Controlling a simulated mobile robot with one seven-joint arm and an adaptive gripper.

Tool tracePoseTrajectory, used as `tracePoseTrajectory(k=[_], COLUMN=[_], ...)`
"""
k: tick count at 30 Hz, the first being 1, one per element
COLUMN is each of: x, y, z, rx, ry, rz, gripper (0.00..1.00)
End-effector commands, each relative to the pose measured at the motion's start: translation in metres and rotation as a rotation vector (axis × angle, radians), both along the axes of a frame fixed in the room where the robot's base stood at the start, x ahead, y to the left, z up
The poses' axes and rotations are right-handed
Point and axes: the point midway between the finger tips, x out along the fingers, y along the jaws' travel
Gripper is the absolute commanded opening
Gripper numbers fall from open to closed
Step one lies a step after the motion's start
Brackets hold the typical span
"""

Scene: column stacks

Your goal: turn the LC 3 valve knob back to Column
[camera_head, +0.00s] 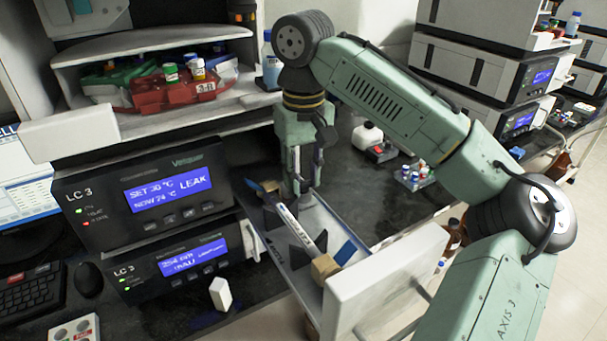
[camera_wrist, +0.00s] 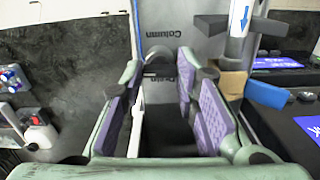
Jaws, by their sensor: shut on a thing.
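My gripper (camera_head: 304,186) reaches down into the back of the pulled-out LC 3 drawer (camera_head: 390,280). In the wrist view its two purple-padded fingers (camera_wrist: 168,88) stand around the valve knob, shut on it. Only a grey rounded part of what seems to be the knob (camera_wrist: 160,63) shows between the fingertips; the fingers hide the rest. The label Column (camera_wrist: 186,28) reads upside down on the grey panel, with a partly covered Drain label (camera_wrist: 186,66) nearer the fingers. I cannot tell where the knob points.
A column tube (camera_head: 300,232) with a blue arrow lies in holders in the drawer, close to my gripper. The LC 3 display (camera_head: 168,190) reads LEAK. A small white block (camera_head: 220,293) is in front of the lower unit.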

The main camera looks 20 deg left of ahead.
Motion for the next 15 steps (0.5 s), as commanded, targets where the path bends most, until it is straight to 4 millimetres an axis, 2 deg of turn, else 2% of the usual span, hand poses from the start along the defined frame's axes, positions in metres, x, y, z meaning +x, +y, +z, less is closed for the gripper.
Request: tracePoseTrajectory(k=[15], x=[0.0003], y=[-0.0003], z=[0.0008], rx=[0.000], ry=[-0.001], rz=[-0.473], gripper=[0.00])
